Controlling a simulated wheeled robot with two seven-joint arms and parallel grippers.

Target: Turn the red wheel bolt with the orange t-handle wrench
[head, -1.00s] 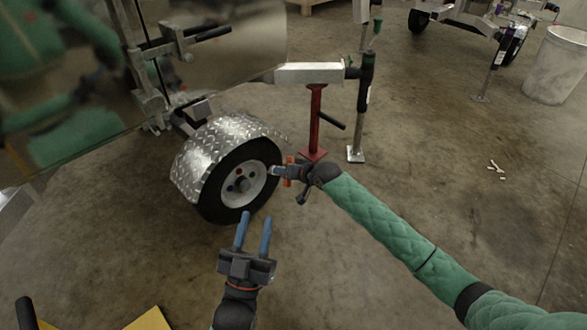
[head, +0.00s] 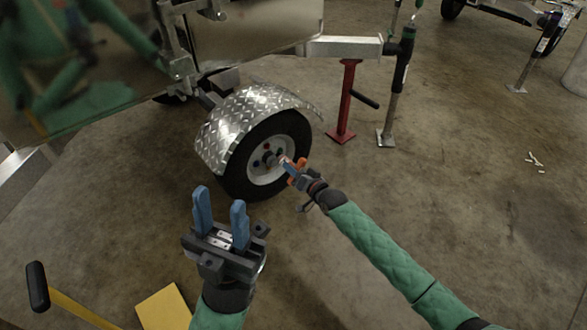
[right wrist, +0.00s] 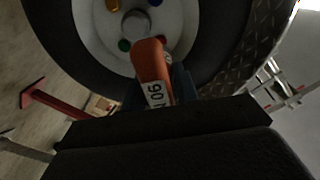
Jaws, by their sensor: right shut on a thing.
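The trailer wheel (head: 284,127) has a pale rim with coloured bolts around a grey hub. In the right wrist view, a yellow bolt (right wrist: 112,4), a blue bolt (right wrist: 155,3) and a green bolt (right wrist: 124,44) show around the hub (right wrist: 135,25). My right gripper (head: 290,168) is shut on the orange t-handle wrench (right wrist: 150,70), just in front of the rim. The wrench's far end is hidden, so I cannot tell whether it touches a bolt. My left gripper (head: 220,200) is open and empty, left of the wheel.
A diamond-plate fender (head: 235,125) covers the wheel's top. A red stand (head: 346,100) and a jack post (head: 390,105) stand behind to the right. A yellow item (head: 165,308) lies at the bottom left. The floor on the right is mostly clear.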

